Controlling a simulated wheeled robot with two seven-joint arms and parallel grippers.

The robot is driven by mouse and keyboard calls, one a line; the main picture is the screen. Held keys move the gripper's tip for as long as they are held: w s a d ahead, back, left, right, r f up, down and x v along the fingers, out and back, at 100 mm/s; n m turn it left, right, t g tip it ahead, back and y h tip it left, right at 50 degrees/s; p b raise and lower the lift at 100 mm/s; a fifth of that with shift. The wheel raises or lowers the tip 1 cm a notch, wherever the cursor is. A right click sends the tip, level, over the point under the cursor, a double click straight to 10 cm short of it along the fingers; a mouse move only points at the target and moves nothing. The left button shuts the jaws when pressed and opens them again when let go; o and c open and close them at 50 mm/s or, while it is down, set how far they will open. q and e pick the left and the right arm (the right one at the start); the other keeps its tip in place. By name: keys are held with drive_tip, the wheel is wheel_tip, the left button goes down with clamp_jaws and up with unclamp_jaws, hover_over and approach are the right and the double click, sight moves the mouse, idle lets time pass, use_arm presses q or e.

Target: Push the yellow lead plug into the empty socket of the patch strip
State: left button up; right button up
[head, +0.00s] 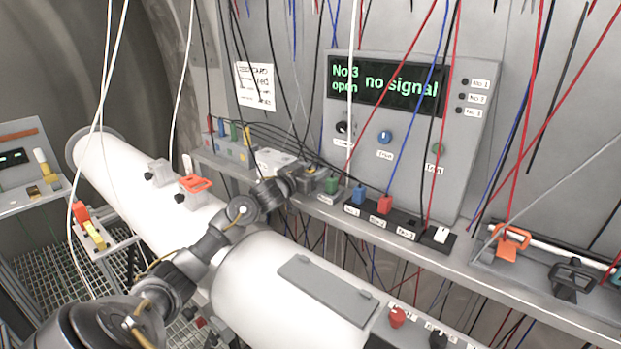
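The patch strip (397,231) is a dark strip on the grey shelf below the display panel, with a blue plug (358,195), a red plug (385,204) and a white plug (441,235) on it. The dark gap between the red and white plugs looks empty. My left gripper (311,183) is at the shelf, left of the strip, near a green plug (331,184). Its fingers are small and dark, so its opening is unclear. A small yellowish spot shows beside it; I cannot tell if this is the yellow lead plug. My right gripper is out of view.
The panel's display (387,84) reads "No 3 open" and "no signal". A grey block (230,148) with coloured pegs, one yellow, stands at the shelf's left. Many thin hanging cables cross in front. An orange clamp (510,240) is at right. A big white pipe (140,187) lies below.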

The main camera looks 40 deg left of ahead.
use_arm(q)
drive_tip(key=c, duration=0.9)
drive_tip(key=shift+c, duration=0.2)
drive_tip(key=shift+r+b, duration=0.45)
wheel_tip(320, 180, up, 2)
drive_tip(key=shift+r+b, duration=0.15)
drive_tip(key=shift+b, duration=0.6)
drive_tip(key=s+a+r+b, duration=0.2)
drive_tip(key=s+r, duration=0.3)
drive_tip(key=s, duration=0.1)
drive_tip(key=s+a+r+b, duration=0.2)
drive_tip(key=s+r, duration=0.2)
drive_tip(key=s, duration=0.3)
drive_tip(key=shift+a+r+b, duration=0.3)
drive_tip(key=shift+r, duration=0.05)
